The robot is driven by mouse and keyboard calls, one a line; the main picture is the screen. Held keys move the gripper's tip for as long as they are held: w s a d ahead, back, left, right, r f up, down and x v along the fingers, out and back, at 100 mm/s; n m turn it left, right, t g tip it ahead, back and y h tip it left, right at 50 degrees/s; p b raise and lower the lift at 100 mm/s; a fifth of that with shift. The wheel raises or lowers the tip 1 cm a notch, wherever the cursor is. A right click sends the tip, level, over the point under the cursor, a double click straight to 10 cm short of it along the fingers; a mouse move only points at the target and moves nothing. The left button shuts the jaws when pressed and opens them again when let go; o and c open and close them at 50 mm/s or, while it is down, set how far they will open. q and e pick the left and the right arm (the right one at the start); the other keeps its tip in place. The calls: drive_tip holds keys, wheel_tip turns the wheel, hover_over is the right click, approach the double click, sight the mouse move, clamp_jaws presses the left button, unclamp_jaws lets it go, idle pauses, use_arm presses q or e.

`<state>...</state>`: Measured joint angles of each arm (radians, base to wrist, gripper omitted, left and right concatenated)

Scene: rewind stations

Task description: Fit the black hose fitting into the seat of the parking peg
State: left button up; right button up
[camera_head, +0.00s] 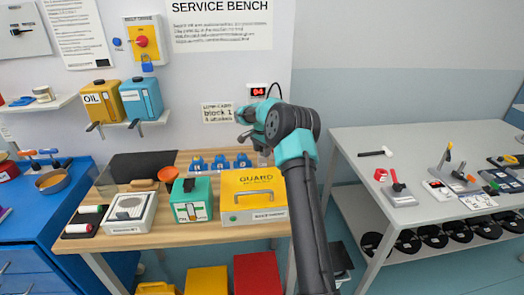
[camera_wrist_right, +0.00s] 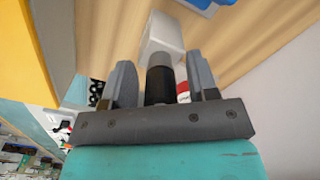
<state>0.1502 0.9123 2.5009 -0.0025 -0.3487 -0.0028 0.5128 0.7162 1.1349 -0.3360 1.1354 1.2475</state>
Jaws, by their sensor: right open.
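A short black cylinder (camera_wrist_right: 160,82), which looks like the hose fitting, stands between the two fingers of my right gripper (camera_wrist_right: 160,62) in the right wrist view. The fingers are open, with a gap on each side of it. A pale grey-white block (camera_wrist_right: 163,36) lines up just beyond its far end. I cannot tell whether this is the parking peg, or whether the two are joined. In the head view my right gripper (camera_head: 249,124) is above the back of the wooden bench, and the fitting cannot be made out there. My left gripper is out of view.
A yellow GUARD case (camera_head: 253,205) and a teal box (camera_head: 191,212) stand on the wooden bench (camera_head: 232,232). Blue blocks (camera_head: 220,163) stand behind them. A shelf with an OIL canister (camera_head: 101,100) is at back left. A grey table (camera_head: 425,150) stands to the right.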

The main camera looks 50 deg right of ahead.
drive_tip(key=shift+r, duration=0.1)
wheel_tip(320, 180, up, 12)
drive_tip(key=shift+r, duration=0.1)
idle(0.5)
idle(0.6)
